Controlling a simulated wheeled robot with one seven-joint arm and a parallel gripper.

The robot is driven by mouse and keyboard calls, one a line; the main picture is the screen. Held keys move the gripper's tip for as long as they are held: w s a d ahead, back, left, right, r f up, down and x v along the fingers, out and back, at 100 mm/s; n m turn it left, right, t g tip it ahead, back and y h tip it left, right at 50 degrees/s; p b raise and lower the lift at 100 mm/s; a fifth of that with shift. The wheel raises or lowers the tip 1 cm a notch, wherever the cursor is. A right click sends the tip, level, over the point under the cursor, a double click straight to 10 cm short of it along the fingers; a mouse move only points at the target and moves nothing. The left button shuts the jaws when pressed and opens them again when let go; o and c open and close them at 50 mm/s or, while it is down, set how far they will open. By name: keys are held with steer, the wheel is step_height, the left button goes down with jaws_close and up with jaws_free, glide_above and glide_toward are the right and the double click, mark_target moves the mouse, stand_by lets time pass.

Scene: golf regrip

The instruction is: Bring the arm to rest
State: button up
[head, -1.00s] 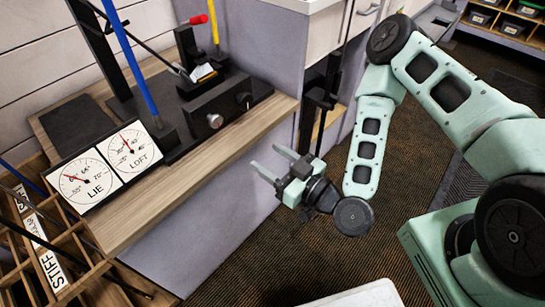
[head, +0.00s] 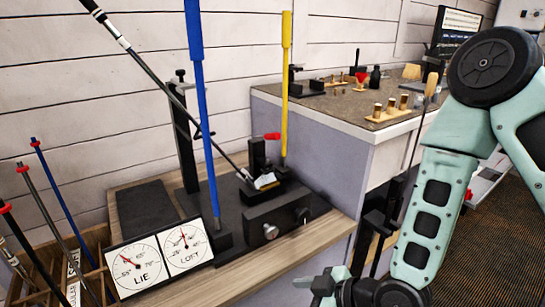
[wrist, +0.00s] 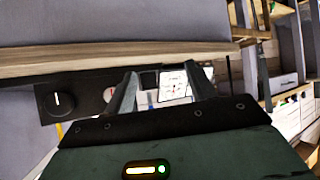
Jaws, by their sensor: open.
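My gripper (head: 310,288) is at the bottom edge of the head view, in front of the wooden bench (head: 235,283) and to the right of the dials; part of it is cut off. In the wrist view my gripper (wrist: 162,82) shows two dark fingers apart, with nothing between them. My arm (head: 428,215) comes down from the right, bent at the elbow, and appears clear of the bench. The wrist view looks toward the bench edge and a white dial plate (wrist: 172,84) beyond the fingers.
The bench holds a black fixture (head: 285,207) with a clamped club, a blue lever (head: 202,110), a yellow lever (head: 286,70) and a LIE dial (head: 138,268). A grey-topped cabinet (head: 330,108) stands behind. A club rack (head: 95,262) is at left. Open floor (head: 475,265) is at right.

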steer(key=s+d+r+m+g+h, duration=0.3)
steer(key=s+d+r+h, duration=0.15)
steer(key=s+r, duration=0.3)
steer(key=s+d+r+m+g+h, duration=0.2)
steer(key=s+d+r+h, duration=0.3)
steer(key=r, duration=0.4)
step_height(320, 180, up, 18)
steer(key=s+p, duration=0.1)
steer(key=p, duration=1.6)
steer(key=shift+s+a+p, duration=0.3)
steer(key=shift+s+p, duration=0.05)
